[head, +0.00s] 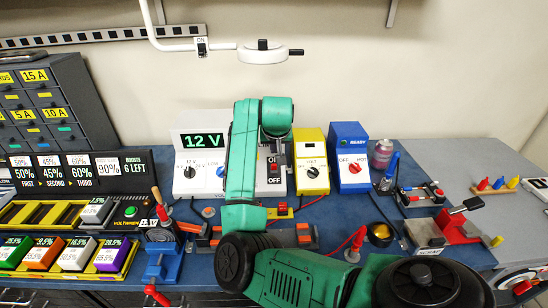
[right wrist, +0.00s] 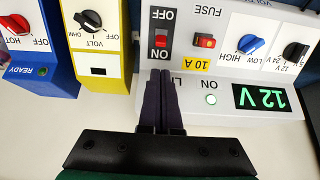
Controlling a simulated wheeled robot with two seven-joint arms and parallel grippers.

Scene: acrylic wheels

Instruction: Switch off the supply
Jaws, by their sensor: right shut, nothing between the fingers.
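The supply is a white box (head: 187,178) with a lit green "12 V" display (head: 203,141); in the right wrist view it appears upside down, with the display (right wrist: 262,97) lit. Its red-and-black rocker switch (right wrist: 160,32) sits between the ON and OFF labels, its red part at ON. The green ON lamp (right wrist: 211,100) is lit. My right gripper (right wrist: 161,72) is shut and empty, its fingertips in front of the switch's ON end; I cannot tell whether they touch. In the head view my right arm covers the middle of the supply. My left gripper is out of view.
A yellow meter (head: 312,178) and a blue READY box (head: 349,170) stand right of the supply. A red fuse rocker (right wrist: 204,41) and a blue knob (right wrist: 248,43) share its panel. A white lamp arm (head: 262,54) hangs above. Trays and tools crowd the bench front.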

